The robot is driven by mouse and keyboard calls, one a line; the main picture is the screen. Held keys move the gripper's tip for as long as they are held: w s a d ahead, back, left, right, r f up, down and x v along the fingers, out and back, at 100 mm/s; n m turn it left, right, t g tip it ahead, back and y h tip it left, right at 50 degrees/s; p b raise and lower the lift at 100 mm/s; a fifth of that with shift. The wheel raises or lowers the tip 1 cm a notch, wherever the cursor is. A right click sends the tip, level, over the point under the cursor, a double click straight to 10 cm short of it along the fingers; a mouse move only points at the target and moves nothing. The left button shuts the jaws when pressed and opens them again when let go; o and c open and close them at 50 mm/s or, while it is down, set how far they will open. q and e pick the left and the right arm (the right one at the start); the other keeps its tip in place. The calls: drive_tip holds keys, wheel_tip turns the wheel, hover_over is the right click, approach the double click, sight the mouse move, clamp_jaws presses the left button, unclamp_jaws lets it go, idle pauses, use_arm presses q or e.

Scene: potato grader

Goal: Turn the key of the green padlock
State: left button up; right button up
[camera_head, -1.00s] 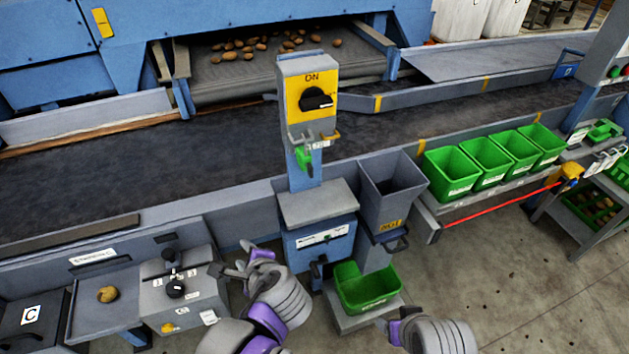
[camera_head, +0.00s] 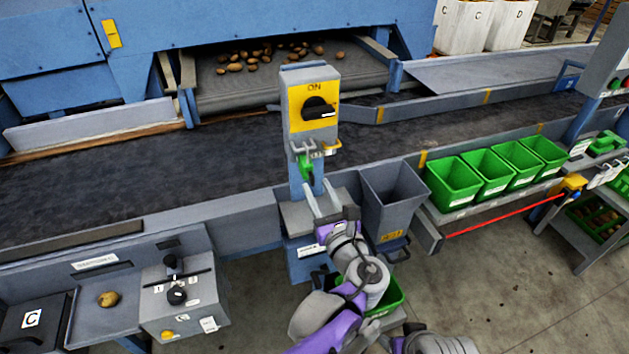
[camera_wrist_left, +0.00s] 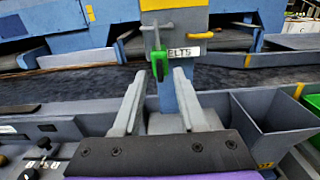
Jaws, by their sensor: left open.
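The green padlock (camera_head: 306,166) hangs under the grey and yellow switch box (camera_head: 311,104) on a blue post. It also shows in the left wrist view (camera_wrist_left: 164,58), with a dark part on its front; I cannot clearly make out the key. My left gripper (camera_head: 320,188) is open and empty, just in front of and below the padlock, apart from it. In the left wrist view its two fingers (camera_wrist_left: 159,84) point toward the post, with the padlock just beyond and above the gap. My right gripper (camera_head: 390,343) shows only partly at the bottom edge.
A yellow hook-like piece (camera_head: 332,147) and a white label hang beside the padlock. A grey hopper (camera_head: 392,200) stands to the right of the post. A grey control box (camera_head: 180,300) is at the lower left. Green bins (camera_head: 453,182) line the belt's edge at right.

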sight(311, 177)
use_arm(q)
drive_tip(key=shift+x, duration=1.4)
clamp_jaws()
